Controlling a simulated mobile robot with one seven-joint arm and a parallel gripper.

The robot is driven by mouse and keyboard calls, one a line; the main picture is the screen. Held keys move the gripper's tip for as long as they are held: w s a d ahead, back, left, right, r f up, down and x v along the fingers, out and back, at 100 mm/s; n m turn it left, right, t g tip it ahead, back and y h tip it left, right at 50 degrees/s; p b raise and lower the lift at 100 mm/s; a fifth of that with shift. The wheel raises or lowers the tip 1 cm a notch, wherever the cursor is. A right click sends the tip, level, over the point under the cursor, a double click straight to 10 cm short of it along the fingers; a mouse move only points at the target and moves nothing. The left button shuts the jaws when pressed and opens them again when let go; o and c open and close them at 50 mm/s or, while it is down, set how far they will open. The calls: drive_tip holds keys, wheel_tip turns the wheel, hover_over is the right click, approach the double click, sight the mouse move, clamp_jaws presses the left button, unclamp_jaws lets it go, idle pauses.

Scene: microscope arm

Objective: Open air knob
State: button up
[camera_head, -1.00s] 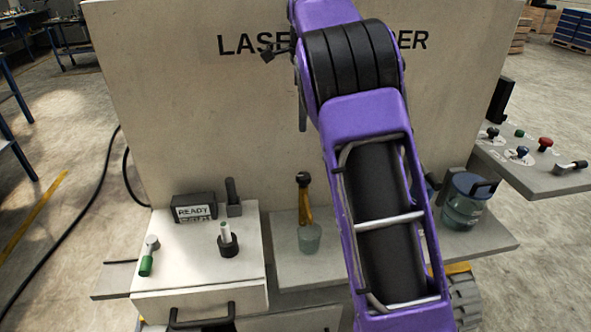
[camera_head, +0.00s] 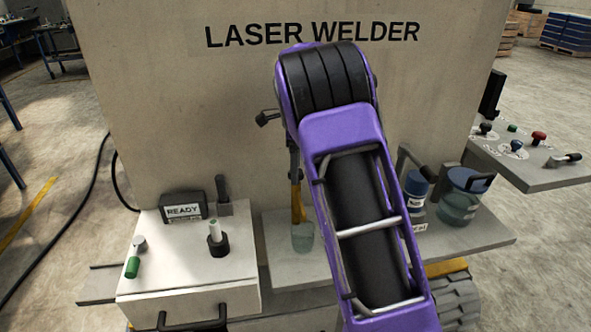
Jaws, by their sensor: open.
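I cannot tell for sure which control is the air knob. On the right side shelf are a red knob (camera_head: 539,137), a blue knob (camera_head: 516,146), a small green button (camera_head: 512,128) and a dark knob (camera_head: 486,128). A lever with a dark end (camera_head: 565,159) lies at that shelf's front. On the left box are a green-handled lever (camera_head: 133,258) and an upright pale-stemmed knob on a black base (camera_head: 217,240). My purple arm crosses the middle in front of the welder. My gripper is hidden behind it; only small dark parts stick out at its left.
The laser welder's tall panel (camera_head: 180,100) stands behind. A READY display (camera_head: 184,206) sits on the left box. A clear cup (camera_head: 302,237) with a yellow stick, a blue-capped bottle (camera_head: 416,184) and a blue-lidded jar (camera_head: 462,205) stand on the middle shelf (camera_head: 277,225).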

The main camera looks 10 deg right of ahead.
drive_tip(key=shift+f, duration=0.15)
drive_tip(key=shift+c, duration=0.3)
clamp_jaws()
